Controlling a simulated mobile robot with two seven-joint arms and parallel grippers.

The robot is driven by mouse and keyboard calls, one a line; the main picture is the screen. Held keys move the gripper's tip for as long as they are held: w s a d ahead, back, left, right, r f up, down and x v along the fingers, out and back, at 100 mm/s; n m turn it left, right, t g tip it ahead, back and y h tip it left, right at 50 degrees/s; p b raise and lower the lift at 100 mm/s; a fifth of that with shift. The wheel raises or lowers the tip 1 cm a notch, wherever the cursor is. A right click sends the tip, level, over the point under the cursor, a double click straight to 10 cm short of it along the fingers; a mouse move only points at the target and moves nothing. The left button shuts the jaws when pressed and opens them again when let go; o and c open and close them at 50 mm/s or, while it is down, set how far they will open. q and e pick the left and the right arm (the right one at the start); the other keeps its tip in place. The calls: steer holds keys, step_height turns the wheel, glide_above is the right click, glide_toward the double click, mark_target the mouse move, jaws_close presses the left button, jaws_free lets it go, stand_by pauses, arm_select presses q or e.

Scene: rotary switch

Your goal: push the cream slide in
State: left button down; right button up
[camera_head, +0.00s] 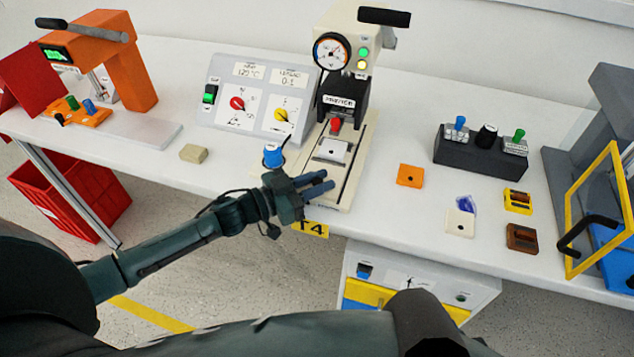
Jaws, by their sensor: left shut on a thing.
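The cream slide (342,172) lies in the base of the cream press (362,140), with a pale metal plate holding a small part on it (333,150). My left gripper (322,183) is at the slide's front left end, over the table's front edge. Its fingers are shut, and they hide what they hold, which appears to be the front part of the slide. A red piece (336,124) is at the back of the slide, under the press head. My right gripper is not in view.
A blue knob (273,156) stands just left of the slide, close to my left wrist. A control panel (258,98) is behind it. An orange block (410,175) and several small parts lie to the right. A beige block (194,153) lies left.

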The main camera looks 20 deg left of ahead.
arm_select(q)
steer(key=c, duration=1.3)
jaws_free()
steer(key=v, duration=1.3)
steer(key=shift+b, duration=0.4)
steer(key=shift+s+a, duration=0.1)
